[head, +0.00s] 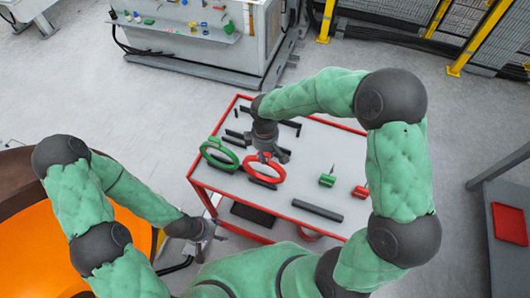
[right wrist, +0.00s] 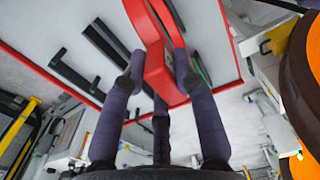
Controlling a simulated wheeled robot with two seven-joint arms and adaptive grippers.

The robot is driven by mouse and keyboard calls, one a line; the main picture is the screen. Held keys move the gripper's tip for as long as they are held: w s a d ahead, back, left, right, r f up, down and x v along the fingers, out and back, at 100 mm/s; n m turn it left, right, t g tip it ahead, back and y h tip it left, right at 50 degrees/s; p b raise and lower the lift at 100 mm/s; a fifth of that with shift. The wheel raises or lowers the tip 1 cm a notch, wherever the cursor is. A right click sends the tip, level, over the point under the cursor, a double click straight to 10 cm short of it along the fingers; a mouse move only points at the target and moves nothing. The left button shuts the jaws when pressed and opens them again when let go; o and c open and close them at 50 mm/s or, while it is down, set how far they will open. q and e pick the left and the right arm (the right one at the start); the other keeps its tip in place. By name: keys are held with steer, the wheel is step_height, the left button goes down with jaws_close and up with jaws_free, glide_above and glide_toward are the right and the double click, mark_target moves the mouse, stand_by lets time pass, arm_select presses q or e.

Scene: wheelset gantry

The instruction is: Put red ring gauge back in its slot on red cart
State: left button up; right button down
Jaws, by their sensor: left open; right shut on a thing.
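The red ring gauge (head: 279,173) is over the red cart (head: 198,190), above its grey top. My right gripper (head: 268,156) is shut on the red ring gauge. In the right wrist view, the fingers (right wrist: 160,75) close around a red block part of the ring (right wrist: 158,68). A black holder bar (head: 262,184) lies just in front of the ring; I cannot tell whether the ring touches it. The green ring gauge (head: 204,147) stands to the left, by another black bar (head: 226,167). My left gripper (head: 207,229) is open and empty, off the cart's front left.
On the cart's right are a green gauge (head: 327,180), a red gauge (head: 360,192) and a long black bar (head: 318,210). More black bars (head: 284,122) lie at the back. A dark table with a red tray (head: 510,230) stands at far right. An orange round thing (head: 40,245) is at left.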

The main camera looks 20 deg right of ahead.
steer(key=shift+f+b, duration=0.7)
steer(key=shift+f, duration=0.3)
steer(key=c, duration=0.9)
jaws_free()
steer(key=shift+r, duration=0.15)
step_height(320, 180, up, 12)
steer(key=shift+f, duration=0.1)
